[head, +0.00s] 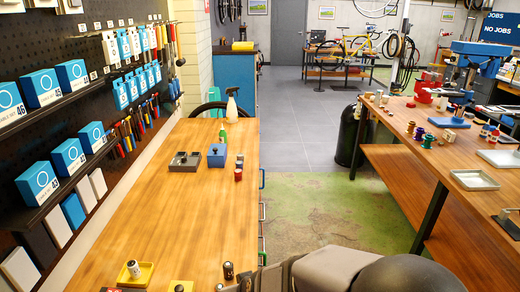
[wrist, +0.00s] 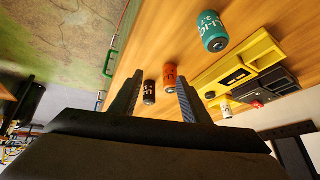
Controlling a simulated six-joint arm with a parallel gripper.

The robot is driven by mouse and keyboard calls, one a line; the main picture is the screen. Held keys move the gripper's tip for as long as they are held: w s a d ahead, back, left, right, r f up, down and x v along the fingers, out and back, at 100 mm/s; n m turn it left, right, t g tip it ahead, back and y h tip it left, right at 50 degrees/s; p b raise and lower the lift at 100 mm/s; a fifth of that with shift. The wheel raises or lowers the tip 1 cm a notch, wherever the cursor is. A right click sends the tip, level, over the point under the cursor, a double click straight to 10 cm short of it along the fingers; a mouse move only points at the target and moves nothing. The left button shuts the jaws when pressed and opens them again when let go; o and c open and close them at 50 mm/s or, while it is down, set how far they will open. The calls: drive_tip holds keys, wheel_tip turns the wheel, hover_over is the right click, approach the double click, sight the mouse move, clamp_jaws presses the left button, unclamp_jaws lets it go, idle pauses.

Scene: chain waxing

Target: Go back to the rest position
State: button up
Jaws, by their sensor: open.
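In the wrist view my gripper (wrist: 160,82) is open, its two dark fingers spread apart with nothing gripped. Past the fingertips, a black cylinder (wrist: 149,92) and an orange one (wrist: 169,76) with lettering appear in the gap between the fingers. Whether they are touched cannot be told, but they seem to lie beyond the fingers on the wooden bench. A teal cylinder (wrist: 214,32) is farther right. In the head view my grey and black arm fills the bottom right, and the gripper is not clearly visible there.
The wooden bench (head: 195,210) holds a yellow tray (head: 150,270), a dark tray (head: 185,155), a blue box (head: 217,150) and a spray bottle (head: 232,108). A yellow holder (wrist: 262,48) is in the wrist view. The bench's middle is mostly clear. Another bench (head: 400,125) stands right.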

drive_tip(key=s+d+f+m+g+h+b, duration=0.2)
drive_tip(key=s+d+g, duration=0.1)
drive_tip(key=s+d, duration=0.55)
drive_tip(key=s+d+f+m+g+h+b, duration=0.1)
drive_tip(key=s+d+f+m+g, duration=0.3)
drive_tip(key=d, duration=0.8)
wheel_tip(320, 180, up, 16)
drive_tip(key=s+n+t+p, duration=0.1)
drive_tip(key=s+n+p, duration=0.1)
drive_tip(key=p, duration=1.2)
wheel_tip(320, 180, down, 6)
drive_tip(key=b, duration=0.5)
drive_tip(key=shift+d+r, duration=0.1)
drive_tip(key=shift+d, duration=0.05)
